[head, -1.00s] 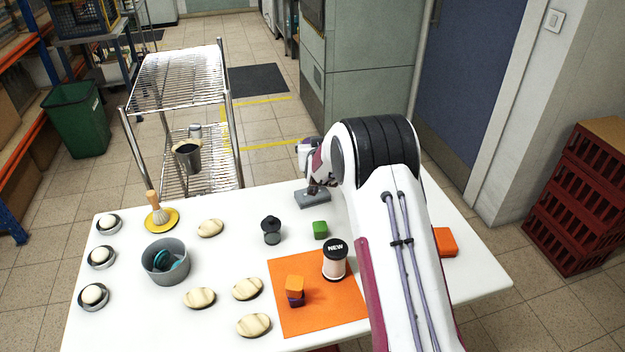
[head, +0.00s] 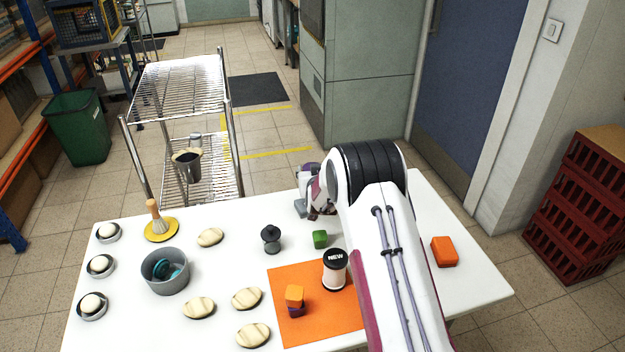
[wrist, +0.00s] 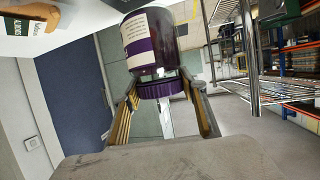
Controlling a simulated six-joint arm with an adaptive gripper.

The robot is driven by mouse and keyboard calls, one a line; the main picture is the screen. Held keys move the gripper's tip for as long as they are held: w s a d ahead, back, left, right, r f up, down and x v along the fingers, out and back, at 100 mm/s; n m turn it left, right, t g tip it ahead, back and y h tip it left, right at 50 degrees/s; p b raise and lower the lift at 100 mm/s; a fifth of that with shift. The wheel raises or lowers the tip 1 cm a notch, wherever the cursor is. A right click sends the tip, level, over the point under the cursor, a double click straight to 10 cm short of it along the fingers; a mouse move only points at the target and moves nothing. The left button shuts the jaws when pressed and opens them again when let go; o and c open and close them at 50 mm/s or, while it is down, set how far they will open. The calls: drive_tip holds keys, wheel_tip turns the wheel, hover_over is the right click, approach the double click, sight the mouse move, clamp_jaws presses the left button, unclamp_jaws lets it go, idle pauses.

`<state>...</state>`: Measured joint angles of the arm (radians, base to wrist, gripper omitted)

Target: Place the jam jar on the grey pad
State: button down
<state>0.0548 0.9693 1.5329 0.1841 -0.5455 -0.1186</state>
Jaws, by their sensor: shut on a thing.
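The jam jar (wrist: 150,42) is dark purple with a cream label and a purple lid (wrist: 160,88). In the wrist view it appears upside down, its lid between the fingers of my gripper (wrist: 165,105), which is shut on it. In the head view my gripper (head: 320,208) is at the far edge of the table, and only a little of the jar shows beside my arm. The grey pad (head: 299,207) is there too, mostly hidden behind my gripper. I cannot tell whether the jar touches the pad.
A green block (head: 319,239) and a black-topped grinder (head: 271,239) stand nearby. A white jar with a black lid (head: 334,272) and stacked blocks (head: 294,297) are on an orange mat (head: 323,320). An orange block (head: 444,251) lies right of my arm. A grey bowl (head: 166,270) stands left.

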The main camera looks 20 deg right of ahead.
drive_tip(key=shift+f, duration=1.45)
drive_tip(key=shift+f, duration=0.1)
drive_tip(key=c, duration=1.2)
unclamp_jaws()
drive_tip(key=shift+f, duration=0.15)
drive_tip(key=shift+s, duration=0.15)
drive_tip(key=shift+s+r, duration=0.1)
drive_tip(key=shift+r, duration=0.15)
drive_tip(key=v, duration=1.1)
drive_tip(key=shift+s, duration=0.2)
drive_tip(key=shift+r, duration=0.1)
